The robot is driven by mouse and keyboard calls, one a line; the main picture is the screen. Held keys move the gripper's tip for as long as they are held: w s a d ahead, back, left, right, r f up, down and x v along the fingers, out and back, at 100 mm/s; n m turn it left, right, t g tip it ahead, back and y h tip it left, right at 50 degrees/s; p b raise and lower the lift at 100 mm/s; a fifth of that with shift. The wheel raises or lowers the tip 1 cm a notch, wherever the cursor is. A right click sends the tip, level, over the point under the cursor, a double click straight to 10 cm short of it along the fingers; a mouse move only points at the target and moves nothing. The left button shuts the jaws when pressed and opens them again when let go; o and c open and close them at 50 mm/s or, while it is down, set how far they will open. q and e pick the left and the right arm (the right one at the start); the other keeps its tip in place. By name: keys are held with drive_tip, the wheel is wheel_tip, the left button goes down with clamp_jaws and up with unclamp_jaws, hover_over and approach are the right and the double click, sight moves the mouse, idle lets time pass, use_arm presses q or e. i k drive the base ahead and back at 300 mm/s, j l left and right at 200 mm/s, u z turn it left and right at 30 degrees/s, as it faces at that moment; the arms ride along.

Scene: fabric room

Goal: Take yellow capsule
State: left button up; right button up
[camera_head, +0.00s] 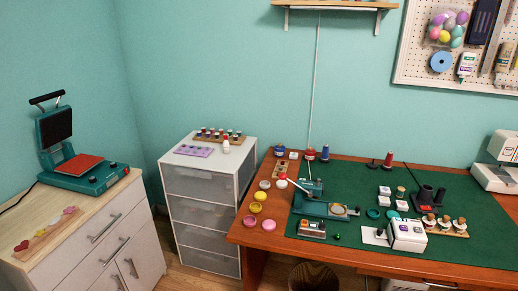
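Two small round yellow pieces sit near the left edge of the desk. One yellow piece (255,207) lies just behind a pink one (249,221), and a second yellow piece (260,196) stands just behind it. They look like small capsules or lidded tubs; they are too small to tell which. A bag on the pegboard also holds a yellow egg-shaped piece (444,36) among other colours. Neither of my grippers shows in the head view.
A teal press machine (320,207) stands on the green mat (335,178), right of the yellow pieces. A white drawer unit (204,213) stands left of the desk. A heat press (84,172) sits on the left cabinet (95,232). A sewing machine (497,175) is far right.

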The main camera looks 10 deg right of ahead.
sight(255, 208)
drive_tip(key=i+j+z, duration=0.1)
drive_tip(key=i+z, duration=0.2)
drive_tip(key=i, duration=0.2)
drive_tip(key=i+j+z, duration=0.25)
drive_tip(key=i, duration=0.3)
drive_tip(key=i+j+z, duration=0.3)
drive_tip(key=i, duration=0.15)
